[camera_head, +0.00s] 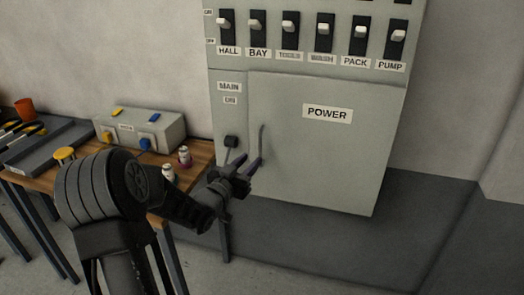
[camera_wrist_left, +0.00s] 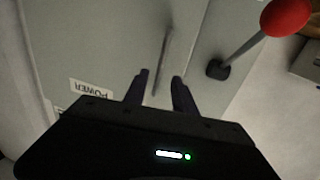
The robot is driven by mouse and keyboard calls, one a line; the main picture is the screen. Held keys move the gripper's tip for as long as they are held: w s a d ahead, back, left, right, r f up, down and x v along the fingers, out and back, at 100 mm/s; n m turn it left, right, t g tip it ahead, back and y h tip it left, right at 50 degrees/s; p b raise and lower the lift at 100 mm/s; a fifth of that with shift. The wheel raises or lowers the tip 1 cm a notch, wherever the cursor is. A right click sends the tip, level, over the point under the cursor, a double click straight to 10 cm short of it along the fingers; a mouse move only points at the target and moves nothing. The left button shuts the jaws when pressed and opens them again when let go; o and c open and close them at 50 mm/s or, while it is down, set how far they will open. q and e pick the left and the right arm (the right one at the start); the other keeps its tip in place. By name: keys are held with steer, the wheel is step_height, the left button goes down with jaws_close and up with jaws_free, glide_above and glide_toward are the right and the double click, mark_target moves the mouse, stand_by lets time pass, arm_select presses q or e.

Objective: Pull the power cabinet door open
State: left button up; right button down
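The grey power cabinet door (camera_head: 330,165) carries a POWER label and looks shut, flush with the cabinet front. Its upright bar handle (camera_head: 262,142) is at the door's left edge. My left gripper (camera_head: 249,168) is at the handle's lower part. In the left wrist view the gripper (camera_wrist_left: 160,78) is open, with the thin handle (camera_wrist_left: 163,55) just beyond and between its fingertips; I cannot tell whether they touch. The POWER label (camera_wrist_left: 90,88) shows upside down there. My right gripper is not in view.
A lever with a red knob (camera_wrist_left: 286,17) stands beside the door on the MAIN panel; its base (camera_head: 231,141) is left of the handle. Several switches (camera_head: 324,33) line the top. A wooden table (camera_head: 196,160) with a button box (camera_head: 140,130) stands at left.

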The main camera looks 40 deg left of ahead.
mark_target(260, 150)
arm_select(q)
steer(key=w, duration=0.2)
steer(key=w+p, duration=0.1)
steer(key=w, duration=0.2)
steer(key=w+a, duration=0.1)
steer(key=w, duration=0.1)
steer(key=shift+w, duration=0.15)
steer(key=shift+c, duration=0.5)
jaws_close()
stand_by(0.8)
